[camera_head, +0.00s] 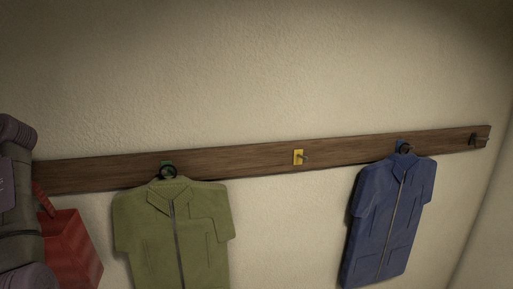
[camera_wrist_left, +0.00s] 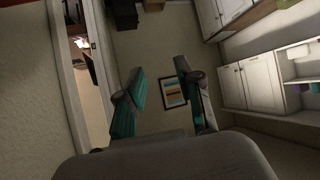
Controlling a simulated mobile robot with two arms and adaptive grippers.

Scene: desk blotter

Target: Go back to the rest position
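My left gripper (camera_wrist_left: 160,78) shows in the left wrist view. Its two fingers with teal pads stand apart, with nothing between them. Past the fingers are a room, a framed picture (camera_wrist_left: 172,92) and white cabinets (camera_wrist_left: 250,85), all well away from the gripper. Neither gripper shows in the head view. My right gripper is in no view.
In the head view a wooden rail (camera_head: 245,158) runs along a beige wall. A green shirt (camera_head: 175,235), a blue shirt (camera_head: 388,220), a red bag (camera_head: 72,245) and a grey pack (camera_head: 20,215) hang there. A yellow hook (camera_head: 298,157) is bare.

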